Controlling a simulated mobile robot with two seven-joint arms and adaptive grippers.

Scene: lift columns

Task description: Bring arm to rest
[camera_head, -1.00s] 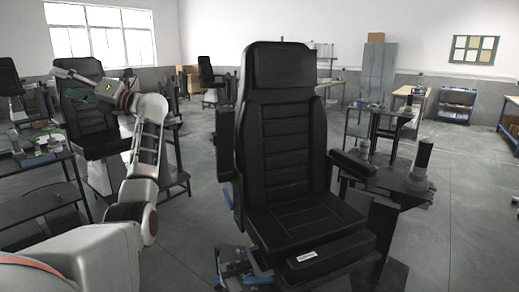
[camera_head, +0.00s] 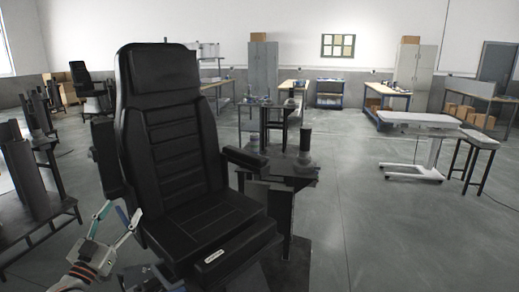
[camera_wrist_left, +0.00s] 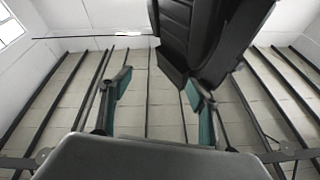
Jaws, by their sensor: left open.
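My left gripper (camera_head: 120,211) is at the lower left of the head view, beside the left side of the black seat (camera_head: 165,145). Its two fingers are spread apart, with nothing between them. In the left wrist view the open gripper (camera_wrist_left: 158,88) shows its teal-padded fingers at left and right. The black seat (camera_wrist_left: 190,35) is beyond the fingers there, at the top. I cannot tell if the gripper touches the seat. Most of my left arm is outside the head view. My right gripper is in neither view.
A dark stand with cylindrical posts (camera_head: 305,145) is right of the seat. A dark rack (camera_head: 35,185) is at the left. The floor at the right front is clear.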

